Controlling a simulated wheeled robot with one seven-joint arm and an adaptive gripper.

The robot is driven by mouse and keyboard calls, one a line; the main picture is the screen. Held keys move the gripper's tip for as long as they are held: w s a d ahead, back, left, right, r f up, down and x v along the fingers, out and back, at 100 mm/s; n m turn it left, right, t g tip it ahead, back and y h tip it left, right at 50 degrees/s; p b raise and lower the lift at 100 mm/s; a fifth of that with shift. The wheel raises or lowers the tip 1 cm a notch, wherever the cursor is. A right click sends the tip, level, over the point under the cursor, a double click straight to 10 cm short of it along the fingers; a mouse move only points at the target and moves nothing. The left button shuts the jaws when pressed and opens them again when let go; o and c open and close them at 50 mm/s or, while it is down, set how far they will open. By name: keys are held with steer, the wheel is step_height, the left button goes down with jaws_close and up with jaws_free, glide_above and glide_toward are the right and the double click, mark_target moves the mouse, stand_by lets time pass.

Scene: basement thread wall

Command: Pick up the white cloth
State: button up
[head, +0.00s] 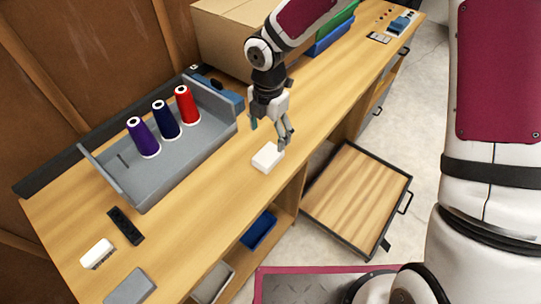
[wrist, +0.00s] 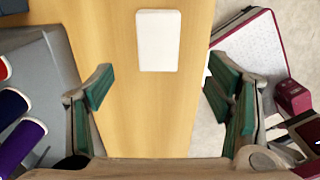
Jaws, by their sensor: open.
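The white cloth (head: 267,157) looks like a small flat rectangular block. It lies on the wooden workbench near its front edge, and it also shows in the wrist view (wrist: 158,40), at the top centre. My gripper (head: 270,134) is above the bench close to the cloth, pointing down. In the wrist view my gripper (wrist: 160,92) is open, its green-padded fingers wide apart and nothing between them. The cloth lies ahead of the gap between the fingers, apart from both.
A grey tray (head: 178,176) holds a purple spool (head: 142,138), a blue spool (head: 166,120) and a red spool (head: 187,105). A cardboard box (head: 222,38) stands behind my arm. A wooden drawer (head: 358,198) sticks out below. Bench around the cloth is clear.

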mark_target(268, 154)
step_height(268, 154, down, 10)
steer(key=shift+w+a, duration=0.1)
steer(key=shift+w, duration=0.05)
stand_by(0.4)
steer(key=c, duration=1.2)
steer(key=shift+r, duration=0.1)
steer(key=shift+c, duration=0.2)
steer(key=shift+r, duration=0.5)
step_height(268, 154, up, 2)
steer(key=shift+r, duration=0.2)
steer(key=s+d+r, duration=0.1)
steer(key=s+d, duration=0.8)
steer(key=s, duration=0.4)
steer(key=shift+s+r+b, duration=0.15)
steer(key=shift+r+b, duration=0.05)
steer(key=shift+b, duration=0.15)
